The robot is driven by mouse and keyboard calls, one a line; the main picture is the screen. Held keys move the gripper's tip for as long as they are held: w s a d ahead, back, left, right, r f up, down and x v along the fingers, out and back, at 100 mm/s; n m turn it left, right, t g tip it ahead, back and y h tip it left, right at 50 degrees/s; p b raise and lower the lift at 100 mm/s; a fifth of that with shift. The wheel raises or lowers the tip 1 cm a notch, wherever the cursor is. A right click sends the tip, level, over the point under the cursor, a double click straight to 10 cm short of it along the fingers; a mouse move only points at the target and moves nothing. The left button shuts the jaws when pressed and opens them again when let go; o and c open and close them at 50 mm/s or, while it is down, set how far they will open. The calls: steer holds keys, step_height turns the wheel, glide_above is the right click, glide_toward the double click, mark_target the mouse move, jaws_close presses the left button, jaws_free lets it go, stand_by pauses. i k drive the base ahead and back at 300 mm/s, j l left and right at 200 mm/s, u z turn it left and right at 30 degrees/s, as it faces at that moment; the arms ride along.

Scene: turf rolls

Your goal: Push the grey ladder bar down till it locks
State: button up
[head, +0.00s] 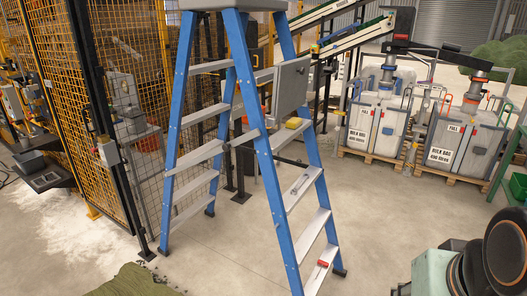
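A blue stepladder (262,158) with grey steps stands open on the concrete floor in the head view. A short light-grey bar (241,139) runs at a slant from its near right rail towards the left section, at about mid height. I take it for the ladder bar; I cannot tell whether it is locked. A darker thin bar (290,161) shows between the right-hand rails. A yellow object (296,123) lies on an upper right step and a red one (322,263) on a low right step. My gripper is not in view.
A yellow mesh fence (118,60) with black posts stands at the left. A green roll (135,281) lies at the bottom left. Bare floor surrounds the ladder's right side.

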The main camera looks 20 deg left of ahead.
mark_target(226, 147)
steer(key=u, duration=1.2)
steer(key=i+l, duration=0.2)
steer(key=i, duration=0.3)
steer(key=j+u, duration=0.05)
